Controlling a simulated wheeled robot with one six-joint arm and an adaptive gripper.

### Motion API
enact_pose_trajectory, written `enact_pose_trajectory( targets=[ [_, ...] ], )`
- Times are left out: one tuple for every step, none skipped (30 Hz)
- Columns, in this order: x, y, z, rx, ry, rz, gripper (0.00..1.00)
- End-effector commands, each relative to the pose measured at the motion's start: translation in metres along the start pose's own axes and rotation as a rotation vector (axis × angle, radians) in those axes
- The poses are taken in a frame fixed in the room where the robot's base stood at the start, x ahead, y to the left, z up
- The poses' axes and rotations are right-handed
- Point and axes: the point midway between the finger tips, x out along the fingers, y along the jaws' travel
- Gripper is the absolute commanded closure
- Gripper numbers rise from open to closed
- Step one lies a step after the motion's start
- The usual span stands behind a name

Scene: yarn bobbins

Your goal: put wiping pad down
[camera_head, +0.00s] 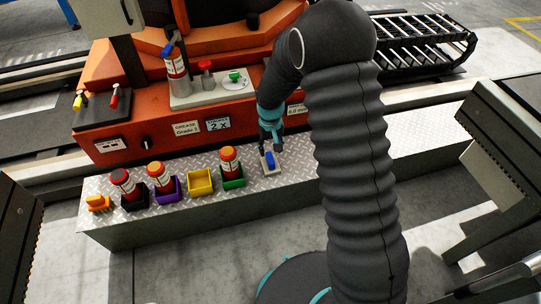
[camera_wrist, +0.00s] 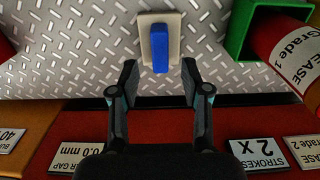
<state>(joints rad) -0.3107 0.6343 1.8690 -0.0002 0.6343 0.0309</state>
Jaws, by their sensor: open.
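The wiping pad (camera_head: 270,161), a blue grip on a beige base, lies on the diamond-plate bench top to the right of the green holder. It also shows in the wrist view (camera_wrist: 160,52), at the top centre. My gripper (camera_head: 271,143) is just above and behind the pad in the head view.
Grease cartridges stand in black, purple and green holders (camera_head: 233,183) along the bench (camera_head: 310,170); the yellow box (camera_head: 200,182) looks empty. An orange item (camera_head: 98,203) sits at the left end. The orange machine (camera_head: 130,139) with labels rises behind.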

Motion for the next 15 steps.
enact_pose_trajectory(
  targets=[
    [-0.012,0.000,-0.001,0.000,0.003,0.000,0.53],
    [-0.018,0.000,-0.001,0.000,0.004,0.000,0.53],
    [-0.025,0.000,-0.001,0.000,0.003,0.000,0.53],
    [-0.029,0.000,-0.001,0.000,0.003,0.000,0.53],
    [-0.034,0.000,-0.001,0.000,0.003,0.000,0.53],
    [-0.039,0.000,-0.001,0.000,0.002,0.000,0.53],
    [-0.042,0.000,-0.001,0.000,0.002,0.000,0.53],
    [-0.045,0.000,-0.001,0.000,0.002,0.000,0.53],
    [-0.048,0.000,0.000,0.000,0.001,0.000,0.53],
    [-0.051,0.000,0.000,0.000,0.001,0.000,0.53],
    [-0.052,0.000,0.000,0.000,0.000,0.000,0.53],
    [-0.054,0.000,0.000,0.000,0.000,0.000,0.53],
    [-0.055,0.000,0.000,0.000,0.000,0.000,0.53],
    [-0.056,0.000,0.000,0.000,0.000,0.000,0.53],
    [-0.056,0.000,0.000,0.000,-0.001,0.000,0.53]
  ],
)
